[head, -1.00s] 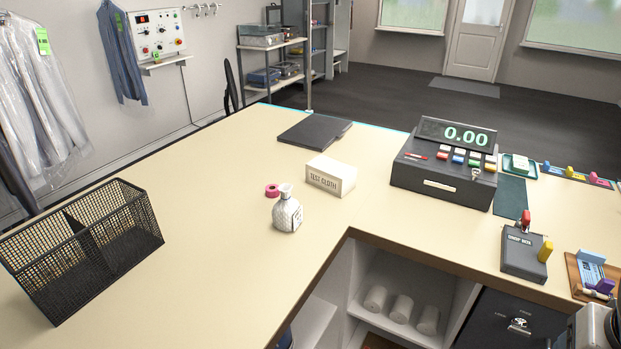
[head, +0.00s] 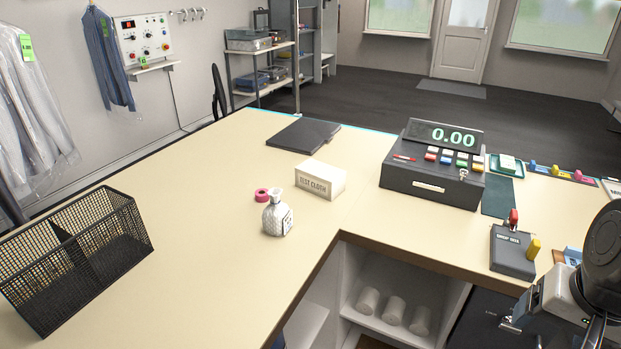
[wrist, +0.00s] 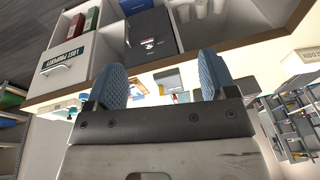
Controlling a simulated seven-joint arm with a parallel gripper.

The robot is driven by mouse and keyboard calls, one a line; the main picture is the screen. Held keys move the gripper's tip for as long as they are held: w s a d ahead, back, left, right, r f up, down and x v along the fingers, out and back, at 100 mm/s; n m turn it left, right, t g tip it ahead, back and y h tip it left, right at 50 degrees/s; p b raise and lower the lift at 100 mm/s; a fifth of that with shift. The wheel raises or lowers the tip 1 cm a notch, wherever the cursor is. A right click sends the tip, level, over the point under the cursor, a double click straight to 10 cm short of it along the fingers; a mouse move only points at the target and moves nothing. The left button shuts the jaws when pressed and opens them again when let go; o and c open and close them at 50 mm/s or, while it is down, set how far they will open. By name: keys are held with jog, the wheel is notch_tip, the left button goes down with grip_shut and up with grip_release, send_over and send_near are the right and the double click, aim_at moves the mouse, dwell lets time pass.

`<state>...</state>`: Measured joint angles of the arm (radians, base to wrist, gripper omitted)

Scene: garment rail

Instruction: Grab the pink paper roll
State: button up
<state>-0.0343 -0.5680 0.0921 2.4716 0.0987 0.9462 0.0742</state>
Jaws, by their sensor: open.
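The pink paper roll (head: 262,195) is a small ring-shaped roll on the cream counter (head: 180,205). It lies just behind and left of a white patterned bottle (head: 278,214), and left of the white dust cloth box (head: 320,179). My gripper shows at the lower right of the head view, mostly cut off by the frame, far from the roll. In the wrist view my gripper (wrist: 165,85) has its two blue pads wide apart with nothing held between them. The roll is not visible in the wrist view.
A black mesh basket (head: 128,215) stands at the counter's left. A dark folder (head: 303,135) lies at the back. A cash register (head: 430,190) and a drop box (head: 513,250) stand on the right. Shelves with white rolls (head: 393,309) are under the counter. The counter's left middle is clear.

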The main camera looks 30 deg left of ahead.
jog(key=w+a+f+m+g+y, duration=0.1)
jog(key=w+a+m+g+y, duration=0.2)
jog(key=w+a, duration=1.05)
jog(key=w+a+f+m+y, duration=0.2)
jog(key=w+a+m+y, duration=0.2)
jog(key=w+a, duration=0.95)
jog(key=m+g+y, duration=0.2)
jog(key=m+y, duration=0.3)
jog(key=m, duration=0.3)
send_near(264, 193)
jog(key=shift+s+a+f, duration=0.35)
jog(key=shift+s+f, duration=0.05)
jog(key=shift+s, duration=0.1)
jog(key=shift+a+f, duration=0.15)
jog(key=shift+a, duration=0.25)
jog(key=shift+x, duration=1.25)
jog(key=shift+w, duration=0.1)
jog(key=shift+w+x, duration=0.15)
jog(key=shift+x, duration=1.15)
jog(key=shift+w+x, duration=0.15)
jog(key=shift+x, duration=1.15)
